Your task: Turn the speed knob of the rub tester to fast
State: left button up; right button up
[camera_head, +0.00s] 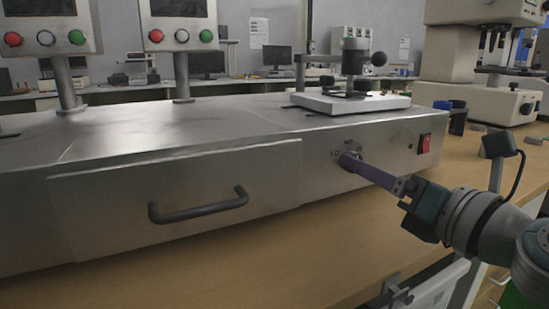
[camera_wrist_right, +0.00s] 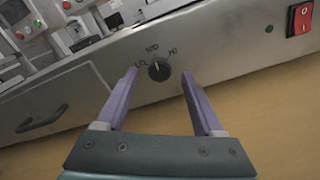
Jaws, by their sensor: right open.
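The rub tester (camera_head: 120,200) is a long metal box on the bench. Its dark round speed knob (camera_wrist_right: 159,69) is on the front face, with LO at its left, a middle label above and HI at its right. A light pointer mark on the knob seems to point up and slightly left, near the middle label. My right gripper (camera_head: 352,160) reaches in from the right at the knob. In the wrist view its two purple fingers (camera_wrist_right: 159,74) are open, one on each side of the knob, with visible gaps. In the head view the fingers partly hide the knob.
A red rocker switch (camera_head: 424,144) is to the right of the knob. A dark drawer-style handle (camera_head: 198,206) sticks out at the left. A white platform (camera_head: 350,104) with a dark device stands on top. The wooden bench (camera_head: 290,255) in front is clear.

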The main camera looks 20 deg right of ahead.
jog(key=shift+w+a, duration=0.1)
jog(key=shift+w, duration=0.65)
grip_shut()
